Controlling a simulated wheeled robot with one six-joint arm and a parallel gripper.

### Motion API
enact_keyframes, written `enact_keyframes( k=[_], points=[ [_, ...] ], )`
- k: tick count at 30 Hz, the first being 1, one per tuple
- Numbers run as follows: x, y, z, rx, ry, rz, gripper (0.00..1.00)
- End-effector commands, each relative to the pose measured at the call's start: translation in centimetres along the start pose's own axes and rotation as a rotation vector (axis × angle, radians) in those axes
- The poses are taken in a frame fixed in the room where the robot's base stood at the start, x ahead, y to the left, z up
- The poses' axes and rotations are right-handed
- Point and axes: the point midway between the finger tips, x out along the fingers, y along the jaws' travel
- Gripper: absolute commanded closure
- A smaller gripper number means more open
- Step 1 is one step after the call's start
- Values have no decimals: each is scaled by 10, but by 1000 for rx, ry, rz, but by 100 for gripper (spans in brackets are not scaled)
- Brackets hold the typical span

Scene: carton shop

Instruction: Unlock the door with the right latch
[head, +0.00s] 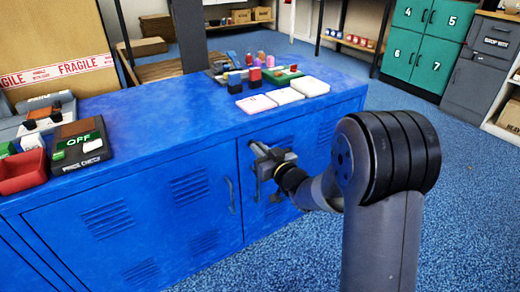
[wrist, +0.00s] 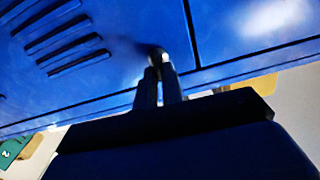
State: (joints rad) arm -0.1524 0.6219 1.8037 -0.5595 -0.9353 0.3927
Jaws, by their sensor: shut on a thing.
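The blue cabinet has a left door (head: 120,215) and a right door (head: 312,150), both shut, with louvre vents. A dark bar handle (head: 231,195) stands upright at the left door's right edge. My gripper (head: 259,158) is at the right door's left edge, near its top. In the wrist view, the fingers of my gripper (wrist: 160,68) are close together on a small dark metal handle or latch (wrist: 157,51) against the blue door. The fingers hide most of it. I cannot tell which way it is turned.
Green numbered lockers (head: 428,38) stand at the back right. Blue floor (head: 470,190) is clear at the right.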

Motion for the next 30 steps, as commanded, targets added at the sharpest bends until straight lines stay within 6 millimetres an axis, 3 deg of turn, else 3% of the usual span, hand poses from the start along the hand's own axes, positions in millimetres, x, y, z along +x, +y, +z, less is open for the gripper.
enact_keyframes(
  k=[8, 30],
  points=[
    [0, 2, -2, 164, 0, 0, 100],
    [0, 6, 1, 861, -1, -1, 100]
  ],
)
